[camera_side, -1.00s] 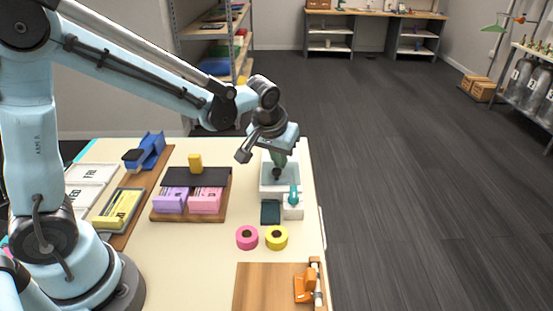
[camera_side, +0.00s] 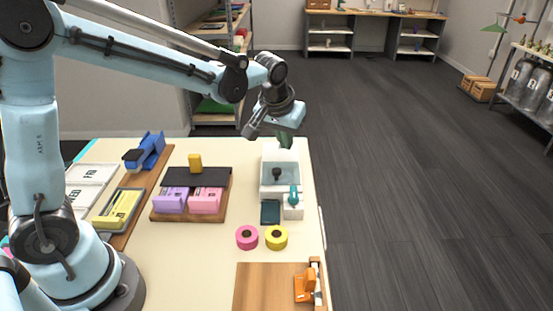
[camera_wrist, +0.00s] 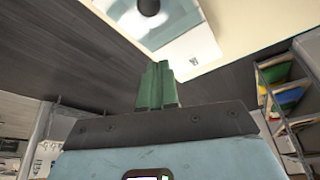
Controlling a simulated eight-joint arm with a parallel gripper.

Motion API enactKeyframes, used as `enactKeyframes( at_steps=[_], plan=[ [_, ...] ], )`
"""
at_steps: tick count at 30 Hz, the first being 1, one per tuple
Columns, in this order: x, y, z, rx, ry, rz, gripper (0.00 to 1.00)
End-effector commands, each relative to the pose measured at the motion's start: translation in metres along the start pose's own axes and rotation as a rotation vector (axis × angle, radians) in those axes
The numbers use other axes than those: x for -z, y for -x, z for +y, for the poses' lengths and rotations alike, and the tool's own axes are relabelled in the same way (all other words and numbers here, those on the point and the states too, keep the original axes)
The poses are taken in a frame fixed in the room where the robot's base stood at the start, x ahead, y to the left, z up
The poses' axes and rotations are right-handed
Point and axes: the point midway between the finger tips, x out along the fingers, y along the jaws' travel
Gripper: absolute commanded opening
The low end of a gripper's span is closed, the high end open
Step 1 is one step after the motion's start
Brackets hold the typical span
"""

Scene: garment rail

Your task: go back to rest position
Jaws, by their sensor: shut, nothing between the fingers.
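My gripper (camera_side: 285,141) is in the air over the far end of the table (camera_side: 200,262), just behind and above a white box (camera_side: 279,158) with a dark round knob (camera_side: 276,174). Its green fingers are together with nothing between them. In the wrist view the shut fingers (camera_wrist: 157,86) point towards the edge of the white box (camera_wrist: 188,48), whose dark round part (camera_wrist: 149,6) shows at the top. I see a gap between fingers and box in the side view, though its size is hard to tell.
A small teal-and-white dispenser (camera_side: 293,205) stands in front of the box. Pink (camera_side: 247,237) and yellow (camera_side: 277,237) tape rolls lie nearer. A wooden rack (camera_side: 191,208) holds purple and pink packs. A blue stapler-like tool (camera_side: 146,151) is at left. Floor beyond the table's right edge is clear.

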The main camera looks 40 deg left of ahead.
Motion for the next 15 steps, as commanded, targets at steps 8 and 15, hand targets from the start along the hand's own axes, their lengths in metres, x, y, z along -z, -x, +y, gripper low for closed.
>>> enactKeyframes(
  at_steps=[8, 15],
  plan=[
    [0.001, 0.047, -0.001, 0.000, 0.000, 0.001, 0.00],
    [0.001, 0.069, -0.001, 0.001, 0.000, 0.001, 0.00]
  ],
)
